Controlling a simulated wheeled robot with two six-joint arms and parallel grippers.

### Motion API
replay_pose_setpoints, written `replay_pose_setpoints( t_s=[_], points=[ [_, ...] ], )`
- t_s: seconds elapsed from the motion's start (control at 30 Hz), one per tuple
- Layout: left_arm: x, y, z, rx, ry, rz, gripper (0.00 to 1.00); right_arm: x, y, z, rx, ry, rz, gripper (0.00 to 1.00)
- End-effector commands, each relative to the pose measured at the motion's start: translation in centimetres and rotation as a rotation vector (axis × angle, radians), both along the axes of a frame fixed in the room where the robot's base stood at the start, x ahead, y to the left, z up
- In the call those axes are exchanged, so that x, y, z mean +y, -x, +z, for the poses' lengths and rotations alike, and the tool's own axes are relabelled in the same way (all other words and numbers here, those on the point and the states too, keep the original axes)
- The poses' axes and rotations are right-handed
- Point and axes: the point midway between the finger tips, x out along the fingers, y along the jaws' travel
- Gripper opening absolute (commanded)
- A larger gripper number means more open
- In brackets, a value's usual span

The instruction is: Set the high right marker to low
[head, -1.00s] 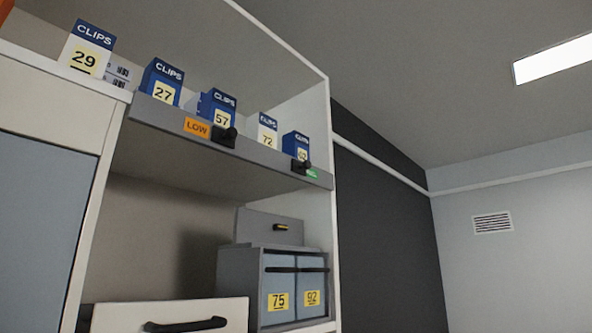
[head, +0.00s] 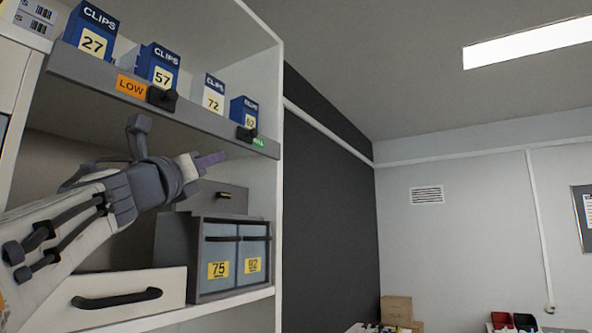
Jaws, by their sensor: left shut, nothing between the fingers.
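The right marker (head: 246,134) is a black knob on the front edge of the high grey shelf, near its right end. A green label (head: 259,141) shows just right of it, its word partly covered. The left marker (head: 161,97) is a similar black knob on the same edge, with an orange LOW label (head: 131,87) to its left. My left gripper (head: 213,160) is shut and empty, pointing right, below the shelf edge in the picture and left of the right marker, apart from it. My right gripper is out of view.
Blue and white clip boxes (head: 158,66) stand along the high shelf (head: 100,82). The white cabinet side (head: 279,200) ends at the right, with open room beyond.

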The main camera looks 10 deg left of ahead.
Motion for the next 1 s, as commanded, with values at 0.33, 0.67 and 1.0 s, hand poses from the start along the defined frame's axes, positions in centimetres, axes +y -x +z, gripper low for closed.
replay_pose_setpoints(
  t_s=[0.33, 0.67, 1.0],
  points=[
    [0.1, 1.7, 2.0, -0.034, -0.248, 0.075, 0.0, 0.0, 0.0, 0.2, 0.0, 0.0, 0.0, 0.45],
    [-0.1, 0.5, 2.9, -0.033, -0.242, 0.071, 0.0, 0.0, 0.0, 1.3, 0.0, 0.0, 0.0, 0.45],
    [-1.1, -5.7, 6.3, -0.031, -0.239, 0.068, 0.0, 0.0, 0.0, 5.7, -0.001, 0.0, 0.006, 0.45]
  ],
)
